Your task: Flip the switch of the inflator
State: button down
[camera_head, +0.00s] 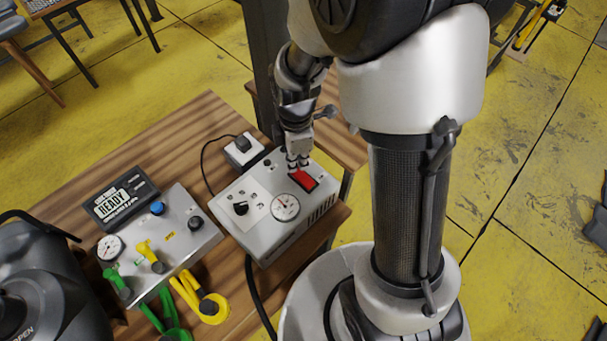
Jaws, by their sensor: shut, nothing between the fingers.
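The inflator (263,222) is a light grey box near the right end of the wooden table. Its top carries a black knob, a round white gauge (285,207) and a red rocker switch (305,181). My gripper (298,165) is shut and empty, pointing down at the inflator's top just behind the red switch. The fingertips are very close to the switch's far end; I cannot tell whether they touch it. Which way the switch is tipped is too small to tell.
Left of the inflator is a grey panel (178,236) with yellow and green valves, a gauge and a "READY" display (121,197). A white socket box with a black plug (243,150) stands behind the inflator. A dark post (265,60) rises behind the table (165,135).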

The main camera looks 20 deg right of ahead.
aim_at(298, 172)
jog(key=shift+f+b, duration=0.95)
jog(key=shift+f, duration=0.35)
dwell(0.5)
notch_tip(298, 172, up, 7)
jog(key=p, duration=0.6)
dwell(0.7)
